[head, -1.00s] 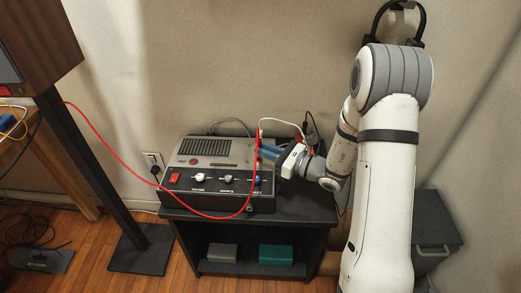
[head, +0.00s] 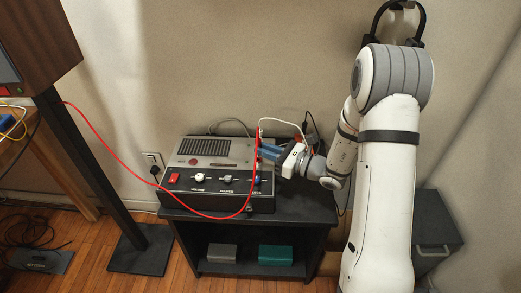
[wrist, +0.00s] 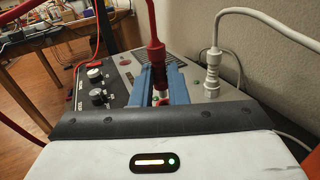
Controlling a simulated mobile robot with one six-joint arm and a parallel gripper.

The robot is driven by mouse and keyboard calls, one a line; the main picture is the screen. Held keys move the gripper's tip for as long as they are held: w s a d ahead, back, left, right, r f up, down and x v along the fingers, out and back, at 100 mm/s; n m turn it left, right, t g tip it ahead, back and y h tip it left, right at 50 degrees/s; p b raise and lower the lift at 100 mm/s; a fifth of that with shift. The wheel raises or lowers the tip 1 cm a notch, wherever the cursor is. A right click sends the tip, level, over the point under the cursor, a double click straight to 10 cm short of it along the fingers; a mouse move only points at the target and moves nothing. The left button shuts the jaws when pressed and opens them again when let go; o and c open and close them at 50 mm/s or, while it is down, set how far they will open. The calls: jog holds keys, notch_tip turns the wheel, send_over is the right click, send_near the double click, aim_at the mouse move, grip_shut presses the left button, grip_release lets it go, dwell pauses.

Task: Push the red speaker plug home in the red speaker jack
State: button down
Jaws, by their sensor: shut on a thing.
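The red speaker plug (wrist: 157,72) stands upright between the two blue fingers of my gripper (wrist: 160,86) in the wrist view. The fingers are shut on it. A short stretch of bare metal shows below its dark ribbed grip, above the panel. In the head view my gripper (head: 268,152) reaches in from the right over the amplifier's (head: 212,150) right end. The red cable (head: 117,158) loops from the speaker at left across the amplifier's front.
A white plug (wrist: 211,75) stands in the panel just right of my gripper, its cable arching away right. The amplifier rests on a dark shelf unit (head: 318,207) near the wall. Knobs (wrist: 97,83) line its front. A speaker (head: 45,45) stands at left.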

jog(key=shift+f+b, duration=1.05)
jog(key=shift+f, duration=0.3)
jog(key=c, duration=1.3)
grip_release()
jog(key=shift+c, duration=0.2)
jog(key=shift+d, duration=0.1)
jog(key=p+v, duration=0.1)
jog(key=v, duration=0.6)
jog(key=shift+s+d, duration=0.2)
jog(key=shift+d, duration=0.1)
